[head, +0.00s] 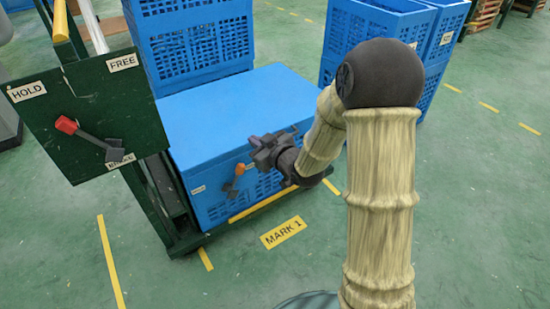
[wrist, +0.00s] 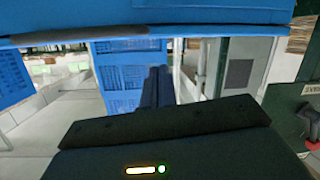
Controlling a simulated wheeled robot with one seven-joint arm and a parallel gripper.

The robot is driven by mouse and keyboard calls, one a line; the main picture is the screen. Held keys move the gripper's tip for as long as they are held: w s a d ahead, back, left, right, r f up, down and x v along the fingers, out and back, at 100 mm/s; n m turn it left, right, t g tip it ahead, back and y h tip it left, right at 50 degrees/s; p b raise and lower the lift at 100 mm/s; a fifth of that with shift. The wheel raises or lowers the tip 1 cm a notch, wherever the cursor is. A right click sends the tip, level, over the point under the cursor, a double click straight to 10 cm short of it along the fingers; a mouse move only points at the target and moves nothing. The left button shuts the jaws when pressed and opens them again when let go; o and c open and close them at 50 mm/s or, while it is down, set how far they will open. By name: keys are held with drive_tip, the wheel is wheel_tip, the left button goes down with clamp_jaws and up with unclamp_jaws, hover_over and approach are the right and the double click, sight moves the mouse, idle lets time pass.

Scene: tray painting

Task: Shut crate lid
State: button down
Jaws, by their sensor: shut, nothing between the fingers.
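The blue crate (head: 215,205) stands low on a dark green cart in the head view. Its flat blue lid (head: 225,105) lies over the top and looks level; I cannot tell whether it is fully seated. A latch with an orange handle (head: 240,169) is on the crate's front. My gripper (head: 262,152) is shut and empty, by the lid's front edge and close to the latch; I cannot tell whether it touches. In the wrist view the dark fingers (wrist: 158,88) are together, below a blue edge across the top, probably the lid.
A green board (head: 90,115) with a red-knobbed lever and labels HOLD and FREE stands at left. Blue crates are stacked behind (head: 190,40) and to the right (head: 365,45). A floor label MARK 1 (head: 283,232) lies in front of the cart, where the floor is clear.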

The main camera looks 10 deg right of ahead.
drive_tip(key=s+d+f+p, duration=0.3)
drive_tip(key=s+d+p, duration=0.1)
drive_tip(key=s, duration=0.3)
drive_tip(key=shift+s+d+p, duration=0.15)
drive_tip(key=shift+d+p, duration=0.05)
drive_tip(key=shift+p, duration=0.5)
drive_tip(key=shift+r, duration=0.1)
drive_tip(key=s+d+r+m+g+h+p, duration=0.45)
drive_tip(key=d+r+g+h+p, duration=0.2)
drive_tip(key=r+p, duration=0.2)
drive_tip(key=s+d+r+m+g+p, duration=0.1)
drive_tip(key=s+r+m+g+p, duration=0.3)
drive_tip(key=s+r, duration=0.7)
drive_tip(key=w+a+p+v, duration=0.1)
drive_tip(key=w+p+v, duration=0.1)
drive_tip(key=p+v, duration=0.9)
drive_tip(key=w+r+p+v, duration=0.1)
drive_tip(key=w+p+v, duration=0.2)
drive_tip(key=p+v, duration=0.9)
drive_tip(key=w+a+r+p+v, duration=0.1)
drive_tip(key=w+p+v, duration=0.1)
drive_tip(key=p+v, duration=1)
drive_tip(key=shift+a+h+p, duration=0.35)
drive_tip(key=shift+h+p, duration=0.1)
drive_tip(key=shift+p, duration=0.75)
